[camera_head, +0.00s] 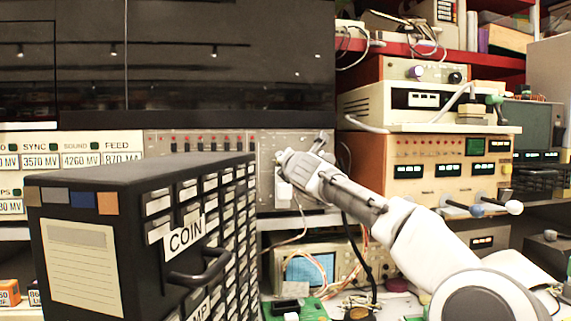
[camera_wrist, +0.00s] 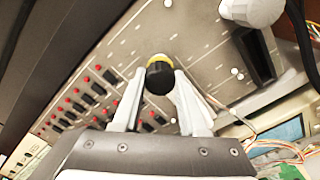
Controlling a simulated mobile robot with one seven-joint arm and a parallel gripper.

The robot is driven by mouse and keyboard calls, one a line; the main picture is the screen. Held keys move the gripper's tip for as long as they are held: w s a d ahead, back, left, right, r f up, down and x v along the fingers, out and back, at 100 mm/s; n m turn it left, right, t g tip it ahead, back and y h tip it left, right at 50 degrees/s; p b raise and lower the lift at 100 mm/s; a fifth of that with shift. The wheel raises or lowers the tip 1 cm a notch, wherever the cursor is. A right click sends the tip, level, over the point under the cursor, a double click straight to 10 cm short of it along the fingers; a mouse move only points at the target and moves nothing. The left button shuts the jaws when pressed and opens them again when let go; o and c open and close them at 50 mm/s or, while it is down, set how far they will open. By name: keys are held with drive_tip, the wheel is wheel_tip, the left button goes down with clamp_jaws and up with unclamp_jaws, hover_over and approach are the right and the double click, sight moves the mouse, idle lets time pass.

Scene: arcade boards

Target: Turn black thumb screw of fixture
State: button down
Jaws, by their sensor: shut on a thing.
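The black thumb screw (camera_wrist: 159,79) has a yellow collar and stands out from the light grey fixture panel (camera_wrist: 190,35) in the wrist view. My gripper (camera_wrist: 159,84) has its two pale fingers on either side of the screw head and is shut on it. In the head view my gripper (camera_head: 283,158) reaches the grey panel (camera_head: 266,190) at the back, near the picture's middle. The screw itself is hidden there by the gripper.
A white knob (camera_wrist: 252,10) and a black rectangular part (camera_wrist: 255,56) sit right of the screw. Rows of red-tipped switches (camera_wrist: 92,98) lie to the left. A black drawer cabinet (camera_head: 110,190) stands at front left. An oscilloscope (camera_head: 312,270) and loose cables lie below my arm.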

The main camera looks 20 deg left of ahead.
drive_tip(key=shift+w+f, duration=0.1)
drive_tip(key=shift+f, duration=0.3)
drive_tip(key=c, duration=0.8)
unclamp_jaws()
drive_tip(key=o, duration=0.4)
drive_tip(key=shift+r, duration=0.2)
drive_tip(key=shift+c, duration=0.2)
drive_tip(key=shift+r, duration=0.1)
drive_tip(key=shift+d, duration=0.1)
drive_tip(key=shift+s, duration=0.25)
drive_tip(key=b+v, duration=0.5)
drive_tip(key=v, duration=1.2)
drive_tip(key=shift+s, duration=0.15)
